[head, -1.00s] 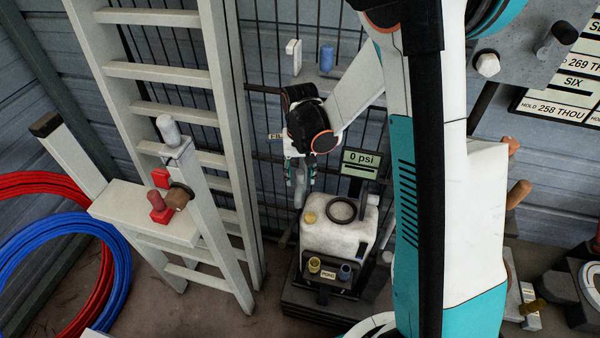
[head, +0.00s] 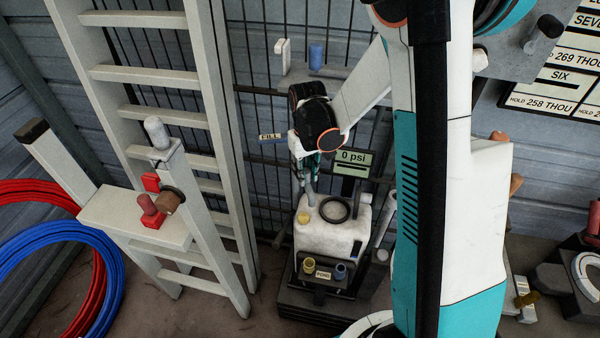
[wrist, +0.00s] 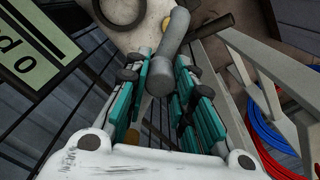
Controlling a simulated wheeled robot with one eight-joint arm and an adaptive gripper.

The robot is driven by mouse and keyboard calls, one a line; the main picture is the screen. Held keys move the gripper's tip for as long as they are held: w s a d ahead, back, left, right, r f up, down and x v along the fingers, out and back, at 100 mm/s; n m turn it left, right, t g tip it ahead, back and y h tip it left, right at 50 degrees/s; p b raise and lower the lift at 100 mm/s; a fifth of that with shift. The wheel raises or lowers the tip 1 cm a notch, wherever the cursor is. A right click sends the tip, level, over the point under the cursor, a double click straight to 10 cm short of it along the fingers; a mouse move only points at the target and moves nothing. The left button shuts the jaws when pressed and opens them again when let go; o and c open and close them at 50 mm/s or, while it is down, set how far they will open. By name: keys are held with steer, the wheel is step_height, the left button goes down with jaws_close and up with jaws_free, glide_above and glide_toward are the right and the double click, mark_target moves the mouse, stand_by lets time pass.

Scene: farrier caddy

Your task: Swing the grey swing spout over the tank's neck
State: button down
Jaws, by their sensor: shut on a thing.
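My gripper (head: 308,166) is shut on the grey swing spout (head: 310,187), high above the tank's left part. In the wrist view the grey spout (wrist: 173,45) stands out between the teal fingers of my gripper (wrist: 168,75). The tank (head: 330,236) is a white, scuffed box at the foot of the mesh. Its neck shows as a black ring (head: 349,209) on top. The spout's lower end appears left of the ring in the head view, not over its middle. The wrist view shows part of the ring (wrist: 139,14) to the left of the spout.
A yellow cap (head: 303,217) sits on the tank's top left. A "0 psi" display (head: 353,157) and a "FILL" label (head: 270,136) are on the mesh behind. A white ladder (head: 150,75) and a stand (head: 135,215) are on the left, with red and blue hose coils (head: 60,235).

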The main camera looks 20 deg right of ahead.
steer(key=c, duration=1.3)
jaws_free()
steer(key=shift+c, duration=0.2)
steer(key=shift+a, duration=0.1)
